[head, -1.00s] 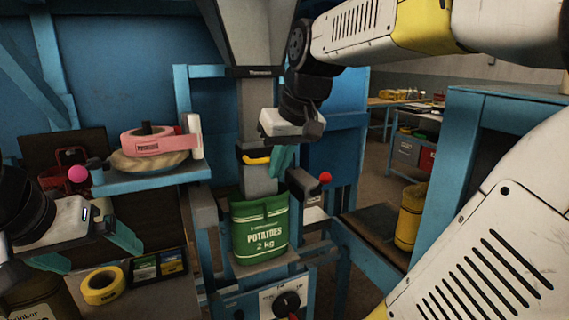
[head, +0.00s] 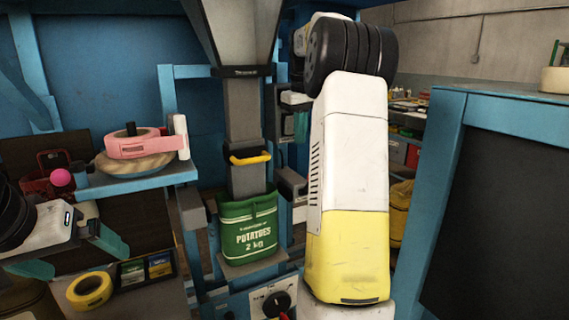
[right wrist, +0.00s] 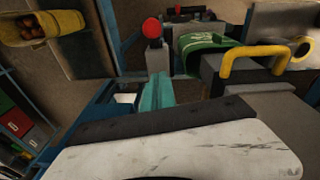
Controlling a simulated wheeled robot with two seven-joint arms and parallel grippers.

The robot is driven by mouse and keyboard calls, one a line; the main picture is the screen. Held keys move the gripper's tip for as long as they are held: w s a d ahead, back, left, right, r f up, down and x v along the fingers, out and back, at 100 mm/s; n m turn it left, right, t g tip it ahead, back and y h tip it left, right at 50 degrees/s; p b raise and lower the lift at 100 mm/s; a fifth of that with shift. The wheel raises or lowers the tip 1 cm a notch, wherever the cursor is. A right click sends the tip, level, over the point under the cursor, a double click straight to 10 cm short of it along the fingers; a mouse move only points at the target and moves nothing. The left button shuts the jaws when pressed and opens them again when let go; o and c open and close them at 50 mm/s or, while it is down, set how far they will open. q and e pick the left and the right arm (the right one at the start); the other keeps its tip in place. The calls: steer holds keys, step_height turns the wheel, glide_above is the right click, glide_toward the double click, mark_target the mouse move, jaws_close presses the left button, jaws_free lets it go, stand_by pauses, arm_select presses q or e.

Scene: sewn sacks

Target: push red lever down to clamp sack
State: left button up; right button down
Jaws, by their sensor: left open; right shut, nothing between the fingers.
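The red lever knob (right wrist: 152,29) shows in the right wrist view on a grey block, just beyond my right fingertips; it is hidden behind my right arm in the head view. My right gripper (right wrist: 157,80) is shut and empty, its teal fingers pointing toward the lever; contact cannot be told. In the head view its fingers (head: 300,125) show left of my arm. The green potato sack (head: 249,230) hangs upright under the grey filling spout (head: 247,180); it also shows in the right wrist view (right wrist: 200,43). My left gripper (head: 72,255) is open and empty at the lower left.
A yellow handle (head: 250,158) crosses the spout front. Yellow tape (head: 89,290) lies below. A dial panel (head: 272,302) sits under the sack. A blue frame (head: 450,150) stands at the right.

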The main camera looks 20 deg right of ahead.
steer(key=f, duration=0.2)
steer(key=s+f, duration=0.1)
steer(key=f, duration=0.2)
steer(key=s+d+f, duration=0.1)
steer(key=f, duration=0.1)
steer(key=shift+f, duration=0.3)
steer(key=shift+s+f, duration=0.25)
steer(key=shift+s, duration=0.2)
steer(key=shift+s, duration=0.1)
steer(key=shift+s+d+f+t, duration=0.1)
steer(key=shift+s+f+t, duration=0.05)
steer(key=shift+s+t, duration=0.4)
steer(key=shift+s+d+f+t, duration=0.1)
steer(key=shift+s+t, duration=0.4)
steer(key=shift+t, duration=0.05)
steer(key=shift+s+f+t, duration=0.25)
steer(key=shift+s+t, duration=0.25)
steer(key=shift+t, duration=0.05)
steer(key=shift+s+f+t, duration=0.25)
steer(key=shift+s+t, duration=0.2)
steer(key=shift+t, duration=0.1)
steer(key=shift+s+f, duration=0.9)
steer(key=shift+f, duration=0.05)
